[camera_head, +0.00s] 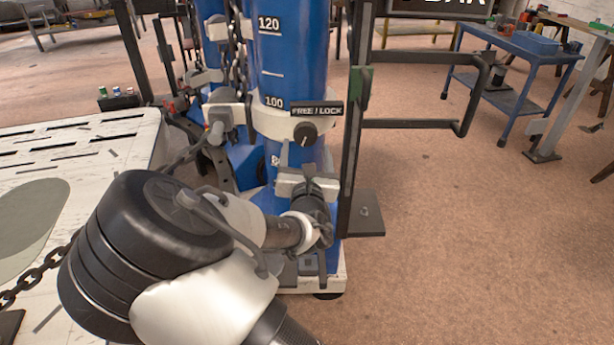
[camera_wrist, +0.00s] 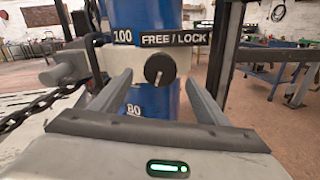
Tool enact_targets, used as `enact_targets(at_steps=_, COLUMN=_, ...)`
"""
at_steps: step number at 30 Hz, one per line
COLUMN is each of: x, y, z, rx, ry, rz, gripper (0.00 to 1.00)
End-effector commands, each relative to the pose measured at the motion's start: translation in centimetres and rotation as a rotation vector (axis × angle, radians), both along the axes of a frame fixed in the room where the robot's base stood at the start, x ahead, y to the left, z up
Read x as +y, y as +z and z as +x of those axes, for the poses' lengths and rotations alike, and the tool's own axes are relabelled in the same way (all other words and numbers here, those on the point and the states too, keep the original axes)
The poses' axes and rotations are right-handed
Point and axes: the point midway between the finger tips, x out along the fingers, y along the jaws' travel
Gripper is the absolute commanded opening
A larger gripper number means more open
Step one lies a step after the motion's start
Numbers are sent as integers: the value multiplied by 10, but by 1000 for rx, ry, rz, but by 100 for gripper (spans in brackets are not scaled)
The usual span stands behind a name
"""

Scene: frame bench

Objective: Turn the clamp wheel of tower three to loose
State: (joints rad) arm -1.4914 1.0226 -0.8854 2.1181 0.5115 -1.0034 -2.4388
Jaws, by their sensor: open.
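A blue tower (camera_head: 285,60) with white height marks stands upright, a white clamp collar (camera_head: 268,122) around it near the 100 mark. A dark round knob (camera_head: 305,132) sits on the collar's front under a FREE / LOCK label (camera_head: 317,108). The knob also shows in the wrist view (camera_wrist: 160,68), with a pale mark on its face pointing roughly down. No tower number is legible. My gripper (camera_head: 304,180) is just below the knob in the head view. In the wrist view my gripper (camera_wrist: 158,82) is open and empty, its fingers apart on either side of the knob; contact is not visible.
A dark upright post (camera_head: 354,120) stands close to the tower's right. A chain (camera_head: 237,60) hangs at its left, and a white slotted platform (camera_head: 110,140) lies left. A blue cart (camera_head: 520,45) stands at the back right. The floor to the right is mostly clear.

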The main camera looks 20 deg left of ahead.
Motion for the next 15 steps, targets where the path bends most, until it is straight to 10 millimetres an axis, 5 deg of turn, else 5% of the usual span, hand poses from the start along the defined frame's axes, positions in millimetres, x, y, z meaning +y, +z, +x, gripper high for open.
enact_targets(at_steps=9, x=-25, y=1, z=-75, rx=0, ry=2, rz=-2, gripper=68)
enact_targets(at_steps=15, x=-37, y=1, z=-104, rx=0, ry=1, rz=0, gripper=68)
